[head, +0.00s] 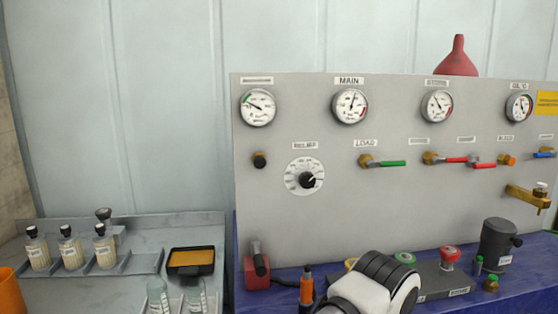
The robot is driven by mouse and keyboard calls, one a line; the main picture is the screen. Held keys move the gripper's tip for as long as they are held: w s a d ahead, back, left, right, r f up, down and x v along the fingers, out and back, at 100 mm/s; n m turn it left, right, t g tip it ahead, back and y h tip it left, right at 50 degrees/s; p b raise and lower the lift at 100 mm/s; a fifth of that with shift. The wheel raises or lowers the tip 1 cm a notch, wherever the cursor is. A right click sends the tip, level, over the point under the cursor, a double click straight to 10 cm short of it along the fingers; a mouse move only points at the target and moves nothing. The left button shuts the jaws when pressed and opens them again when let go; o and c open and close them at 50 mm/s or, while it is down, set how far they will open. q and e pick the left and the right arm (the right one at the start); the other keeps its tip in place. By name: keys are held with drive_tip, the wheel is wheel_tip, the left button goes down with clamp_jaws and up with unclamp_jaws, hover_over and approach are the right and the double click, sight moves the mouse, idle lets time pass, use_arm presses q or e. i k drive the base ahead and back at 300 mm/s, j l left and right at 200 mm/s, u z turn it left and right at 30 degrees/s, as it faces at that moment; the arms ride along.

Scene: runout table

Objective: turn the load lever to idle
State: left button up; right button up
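The load lever (392,163) has a green handle on a brass valve body, under the LOAD label (366,143) on the grey panel. Its handle lies level and points right. Any idle marking is too small to read. A white and black part of my own arm shows at the bottom, below and apart from the lever. Neither gripper's fingers are in view.
Red-handled levers (453,160) sit to the right of the load lever. A relief dial (305,177) is on the left. A brass tap (527,197) juts out at the right. A red button (450,256) and a dark canister (497,243) stand below the panel.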

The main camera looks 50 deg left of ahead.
sight(370, 164)
drive_tip(key=u, duration=1.1)
